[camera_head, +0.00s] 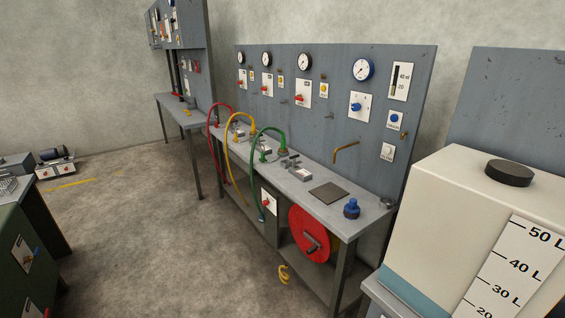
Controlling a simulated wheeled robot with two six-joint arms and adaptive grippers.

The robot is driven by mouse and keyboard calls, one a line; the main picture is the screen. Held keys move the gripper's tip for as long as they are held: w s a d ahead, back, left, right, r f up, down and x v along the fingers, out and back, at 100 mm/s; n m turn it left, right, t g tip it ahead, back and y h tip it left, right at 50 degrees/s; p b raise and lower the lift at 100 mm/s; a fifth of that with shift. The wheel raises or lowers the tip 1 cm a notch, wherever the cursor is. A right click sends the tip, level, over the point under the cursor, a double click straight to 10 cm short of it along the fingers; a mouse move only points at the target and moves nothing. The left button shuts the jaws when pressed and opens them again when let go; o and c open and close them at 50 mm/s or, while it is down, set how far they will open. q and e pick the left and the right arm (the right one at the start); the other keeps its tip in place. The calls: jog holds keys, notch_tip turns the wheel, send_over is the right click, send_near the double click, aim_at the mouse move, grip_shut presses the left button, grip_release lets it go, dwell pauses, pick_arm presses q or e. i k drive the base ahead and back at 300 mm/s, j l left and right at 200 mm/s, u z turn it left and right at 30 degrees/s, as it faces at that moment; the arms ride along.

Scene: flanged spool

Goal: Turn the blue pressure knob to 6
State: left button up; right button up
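A small blue knob (355,107) sits on a white dial plate (360,113) on the upright grey panel, right of centre. The plate's marks and the knob's setting are too small to read. A round gauge with a blue rim (362,69) is directly above it. Neither of my grippers is in view.
The bench (296,182) below the panel carries hoses, a dark plate (328,194) and a blue fitting (351,209). A red reel (308,236) is underneath. A large white tank (430,220) stands at right front. Open floor (150,240) lies to the left.

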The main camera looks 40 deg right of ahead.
aim_at(355, 107)
jog(key=z, duration=1.65)
jog(key=i+j, duration=0.4)
jog(key=j, duration=0.15)
jog(key=i+j+z, duration=0.1)
jog(key=i+j, duration=0.35)
jog(key=j, duration=0.1)
